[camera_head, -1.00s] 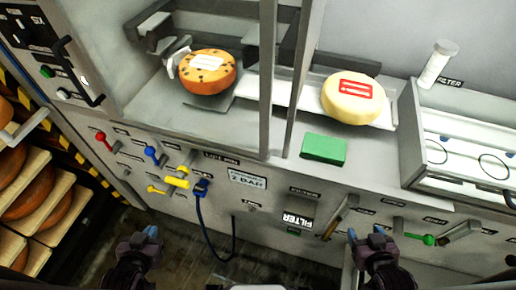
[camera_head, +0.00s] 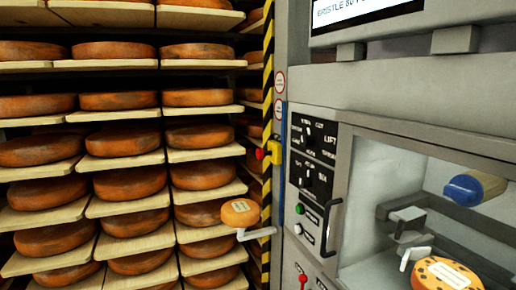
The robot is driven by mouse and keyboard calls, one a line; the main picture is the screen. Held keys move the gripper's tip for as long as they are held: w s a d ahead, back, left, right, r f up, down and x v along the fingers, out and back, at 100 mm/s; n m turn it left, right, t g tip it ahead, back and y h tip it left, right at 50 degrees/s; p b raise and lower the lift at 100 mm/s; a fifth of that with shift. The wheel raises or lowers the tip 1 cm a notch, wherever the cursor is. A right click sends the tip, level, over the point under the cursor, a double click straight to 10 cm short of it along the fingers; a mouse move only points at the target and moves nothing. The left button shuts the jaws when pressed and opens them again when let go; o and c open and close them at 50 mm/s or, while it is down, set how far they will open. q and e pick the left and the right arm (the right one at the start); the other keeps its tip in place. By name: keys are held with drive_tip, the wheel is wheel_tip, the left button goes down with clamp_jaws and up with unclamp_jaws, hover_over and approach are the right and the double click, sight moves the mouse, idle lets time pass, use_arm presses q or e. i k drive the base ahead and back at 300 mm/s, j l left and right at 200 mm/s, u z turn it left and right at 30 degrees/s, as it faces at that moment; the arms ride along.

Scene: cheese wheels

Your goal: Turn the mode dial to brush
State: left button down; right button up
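A black control panel (camera_head: 314,150) is on the grey machine front, right of the cheese shelves. It carries an upper dial (camera_head: 303,134) and a lower dial (camera_head: 306,177), each with small white labels around it. One label by the upper dial reads "LIFT". The other labels and the pointer positions are too small to read surely, so I cannot tell which is the mode dial or where it points. Neither of my grippers is in view.
A small cheese-like piece (camera_head: 240,212) sits on a grey arm at left. A blue-ended roller (camera_head: 475,188) and a spotted cheese wheel (camera_head: 445,273) are inside the machine.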

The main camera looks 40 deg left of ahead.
sight(307, 141)
drive_tip(key=k+l+u, duration=0.1)
drive_tip(key=u, duration=0.35)
drive_tip(key=k+l+u, duration=0.1)
drive_tip(key=u, duration=0.35)
drive_tip(key=i+l, duration=0.1)
drive_tip(key=i, duration=0.2)
drive_tip(key=k+j+u, duration=0.1)
drive_tip(key=k, duration=0.25)
drive_tip(key=i+j+u, duration=0.15)
drive_tip(key=i+j, duration=0.25)
drive_tip(key=i+j+u, duration=0.15)
drive_tip(key=i+j, duration=0.2)
drive_tip(key=i, duration=0.3)
